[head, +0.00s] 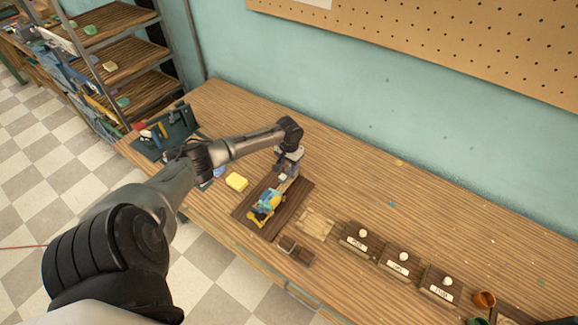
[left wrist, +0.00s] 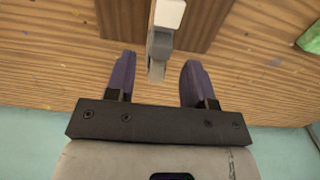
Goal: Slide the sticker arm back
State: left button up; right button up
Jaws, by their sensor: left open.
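A blue and yellow device (head: 264,204) sits on a dark wooden board (head: 301,190) on the workbench. A grey bar with a white block on it (left wrist: 167,14), which looks like the sticker arm, reaches from the board in the left wrist view. My left gripper (head: 289,163) is over the far end of the board. In the left wrist view its two fingers (left wrist: 157,78) are open, one on each side of the grey bar's end, with gaps on both sides. The gripper hides part of the bar in the head view. My right gripper is not in view.
A pale square plate (head: 316,224) and several labelled wooden boxes (head: 400,264) stand to the right. A dark tray (head: 178,130) is at the far left. The bench behind the boxes is mostly clear.

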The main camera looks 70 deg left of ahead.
aim_at(289, 168)
pick_arm(q)
notch_tip(289, 168, up, 11)
jog(key=shift+p, duration=0.35)
dwell(0.7)
